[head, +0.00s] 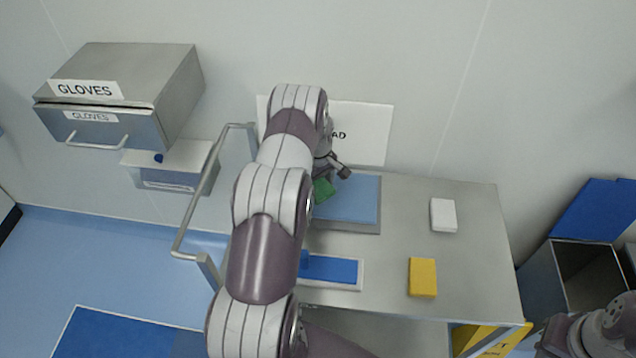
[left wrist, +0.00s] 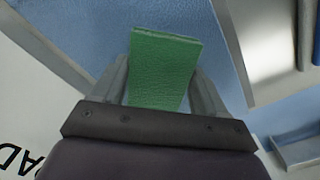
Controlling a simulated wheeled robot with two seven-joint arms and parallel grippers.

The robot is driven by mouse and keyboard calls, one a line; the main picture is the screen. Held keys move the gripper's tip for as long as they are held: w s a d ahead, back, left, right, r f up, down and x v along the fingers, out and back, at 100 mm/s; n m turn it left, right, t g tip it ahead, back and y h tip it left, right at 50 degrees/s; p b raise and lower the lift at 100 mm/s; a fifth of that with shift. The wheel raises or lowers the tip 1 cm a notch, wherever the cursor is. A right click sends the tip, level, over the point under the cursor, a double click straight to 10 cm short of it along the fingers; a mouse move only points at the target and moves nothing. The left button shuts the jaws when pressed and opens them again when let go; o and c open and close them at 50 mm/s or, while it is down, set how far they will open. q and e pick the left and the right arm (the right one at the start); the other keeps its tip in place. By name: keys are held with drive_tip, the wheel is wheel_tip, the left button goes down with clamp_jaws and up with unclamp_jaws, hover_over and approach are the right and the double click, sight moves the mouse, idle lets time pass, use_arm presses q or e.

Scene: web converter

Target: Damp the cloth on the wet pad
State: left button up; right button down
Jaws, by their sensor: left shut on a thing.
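My left gripper (head: 331,178) is shut on a folded green cloth (head: 323,190), which shows clearly between the two fingers in the left wrist view (left wrist: 163,70). In the head view the arm hides part of the cloth. The wet pad (head: 352,205) is a light blue slab in a grey tray on the metal cart top. The cloth is over the pad's left part; I cannot tell whether it touches. The blue pad surface (left wrist: 90,25) lies behind the cloth in the left wrist view. My right gripper is not in view.
A white block (head: 443,215) and a yellow block (head: 422,278) lie on the cart's right side. A blue pad in a white tray (head: 335,270) lies in front. A cart handle (head: 200,200) stands left, a GLOVES box (head: 120,100) on the wall, an open bin (head: 570,280) right.

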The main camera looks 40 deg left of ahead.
sight(318, 186)
use_arm(q)
drive_tip(key=shift+d, duration=0.1)
drive_tip(key=shift+f+b, duration=0.6)
drive_tip(key=shift+f, duration=0.1)
idle(0.5)
idle(0.5)
drive_tip(key=shift+r+p, duration=2.15)
drive_tip(key=shift+r, duration=1.4)
